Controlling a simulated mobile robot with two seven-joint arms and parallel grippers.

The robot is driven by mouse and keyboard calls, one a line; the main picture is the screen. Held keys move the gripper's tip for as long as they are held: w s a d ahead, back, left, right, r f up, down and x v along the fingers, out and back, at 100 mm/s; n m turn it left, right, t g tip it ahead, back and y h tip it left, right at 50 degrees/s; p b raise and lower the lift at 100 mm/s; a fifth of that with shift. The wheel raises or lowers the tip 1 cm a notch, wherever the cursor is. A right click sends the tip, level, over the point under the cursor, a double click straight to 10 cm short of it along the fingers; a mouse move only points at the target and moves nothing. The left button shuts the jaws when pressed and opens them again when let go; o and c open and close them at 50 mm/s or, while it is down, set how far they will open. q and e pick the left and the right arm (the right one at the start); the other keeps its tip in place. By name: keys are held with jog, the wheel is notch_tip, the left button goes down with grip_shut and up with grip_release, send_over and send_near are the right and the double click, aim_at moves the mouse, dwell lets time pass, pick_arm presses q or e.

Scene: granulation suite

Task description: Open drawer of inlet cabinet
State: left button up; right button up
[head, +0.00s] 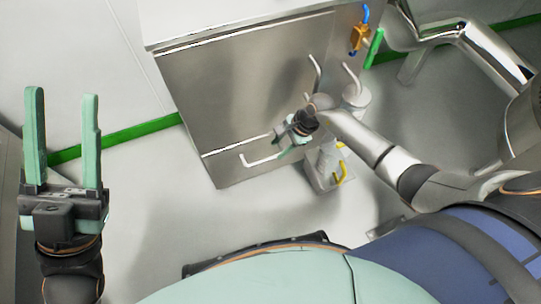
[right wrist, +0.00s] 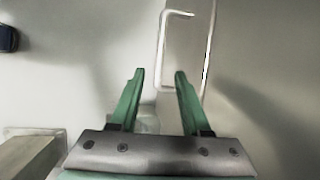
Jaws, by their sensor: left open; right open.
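The inlet cabinet (head: 235,90) is a brushed-metal box with a pale top, standing upper middle in the head view. Its low drawer front (head: 225,170) lies under a bright seam and carries a pale bar handle (head: 258,161). My right gripper (head: 283,146) is open beside the handle's right end. In the right wrist view the handle (right wrist: 162,50) stands just beyond the open fingertips (right wrist: 160,74); I see nothing gripped. Whether a finger touches the handle is unclear. My left gripper (head: 62,94) is open and empty at the far left, away from the cabinet.
Grey pipes and a pale fitting with a yellow handle (head: 341,174) stand close right of the drawer. A brass valve with a green lever (head: 374,48) is at the cabinet's upper right. Pale floor (head: 170,200) in front of the drawer is clear.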

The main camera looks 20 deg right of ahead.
aim_at(269, 158)
jog(key=b+x, duration=0.2)
jog(key=x, duration=0.3)
jog(key=shift+a+f, duration=0.2)
jog(key=shift+f, duration=0.15)
grip_shut()
dwell(1.1)
